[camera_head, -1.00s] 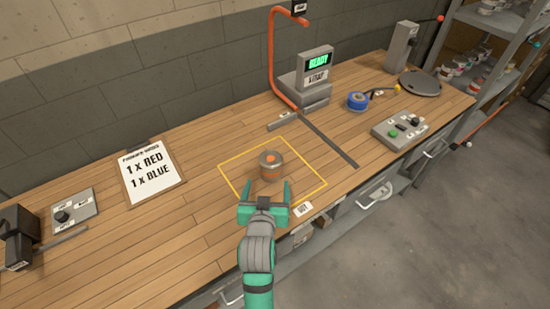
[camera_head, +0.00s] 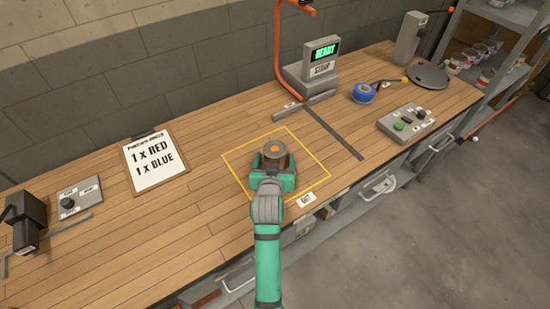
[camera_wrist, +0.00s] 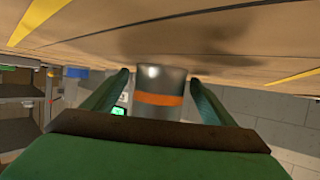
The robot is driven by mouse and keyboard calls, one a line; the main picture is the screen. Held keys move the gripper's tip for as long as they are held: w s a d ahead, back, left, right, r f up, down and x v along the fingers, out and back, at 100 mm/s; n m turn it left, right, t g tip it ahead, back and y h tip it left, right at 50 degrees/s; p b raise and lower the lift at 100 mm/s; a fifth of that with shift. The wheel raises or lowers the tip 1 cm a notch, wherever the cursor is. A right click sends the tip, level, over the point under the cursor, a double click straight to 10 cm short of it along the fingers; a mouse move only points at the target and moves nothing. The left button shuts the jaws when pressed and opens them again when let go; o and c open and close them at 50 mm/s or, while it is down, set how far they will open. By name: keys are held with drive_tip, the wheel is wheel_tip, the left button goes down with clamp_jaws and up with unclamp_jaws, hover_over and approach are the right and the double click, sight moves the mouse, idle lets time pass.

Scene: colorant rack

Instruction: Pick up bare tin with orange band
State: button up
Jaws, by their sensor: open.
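The bare metal tin with an orange band (camera_wrist: 159,98) stands between the two green fingers of my gripper (camera_wrist: 158,80) in the wrist view. In the head view the tin (camera_head: 274,149) stands inside the yellow outlined square on the bench, with an orange spot on its lid. My gripper (camera_head: 274,165) is around it from the near side, with a finger on each side. The fingers are open, and small gaps show beside the tin in the wrist view. The tin's lower front is hidden by my gripper in the head view.
The wooden bench (camera_head: 205,205) is clear around the square. A clipboard (camera_head: 154,162) lies to the left. A dark strip (camera_head: 333,134) lies right of the square.

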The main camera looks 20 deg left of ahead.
drive_tip(key=c, duration=1.4)
drive_tip(key=shift+r, duration=0.3)
